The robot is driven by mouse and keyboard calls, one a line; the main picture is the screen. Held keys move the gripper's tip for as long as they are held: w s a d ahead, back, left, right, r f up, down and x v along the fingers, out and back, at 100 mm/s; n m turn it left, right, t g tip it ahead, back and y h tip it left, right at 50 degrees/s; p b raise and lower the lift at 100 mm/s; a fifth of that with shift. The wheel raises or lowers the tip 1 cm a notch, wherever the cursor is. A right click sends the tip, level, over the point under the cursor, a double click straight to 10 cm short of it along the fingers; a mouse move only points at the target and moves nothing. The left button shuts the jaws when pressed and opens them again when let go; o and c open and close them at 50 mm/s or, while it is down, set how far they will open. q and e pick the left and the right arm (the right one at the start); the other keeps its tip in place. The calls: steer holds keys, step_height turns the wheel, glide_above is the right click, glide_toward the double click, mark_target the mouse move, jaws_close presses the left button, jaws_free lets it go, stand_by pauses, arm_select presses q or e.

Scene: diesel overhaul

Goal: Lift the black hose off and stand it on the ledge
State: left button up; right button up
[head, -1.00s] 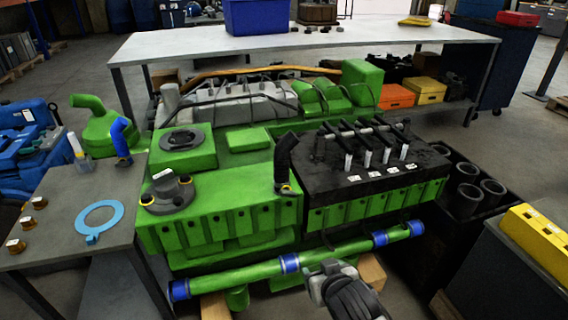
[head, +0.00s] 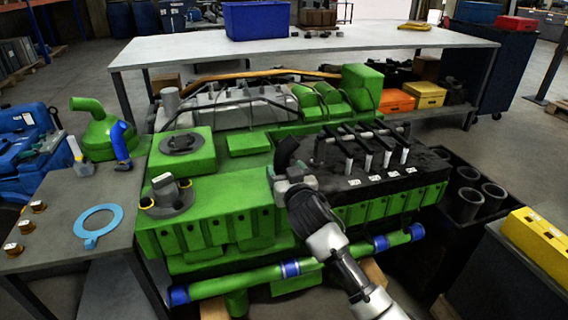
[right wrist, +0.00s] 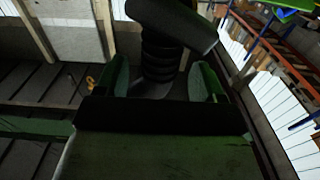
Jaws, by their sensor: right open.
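The black hose (head: 287,150) is a short bent elbow standing on the green engine (head: 205,235), beside the black cylinder head. Its upper end shows in the head view; my gripper hides its lower part. In the right wrist view the ribbed hose (right wrist: 162,55) stands between my fingers, its elbow leaning to the right. My right gripper (head: 290,178) is open, with one finger on either side of the hose. Gaps or contact at the fingers are too dark to tell. My left gripper is not in view. Which surface is the ledge I cannot tell.
The black cylinder head (head: 375,170) with upright rods is just right of the hose. A grey table (head: 75,190) at left holds a blue elbow hose (head: 120,145), a blue ring (head: 98,222) and small brass parts. A long bench (head: 180,48) stands behind the engine.

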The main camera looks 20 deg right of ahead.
mark_target(284, 166)
steer(key=w, duration=0.3)
steer(key=shift+w+a+r, duration=0.1)
steer(key=shift+w+r, duration=0.25)
steer(key=shift+r, duration=0.05)
steer(key=shift+w, duration=0.65)
steer(key=c, duration=1.2)
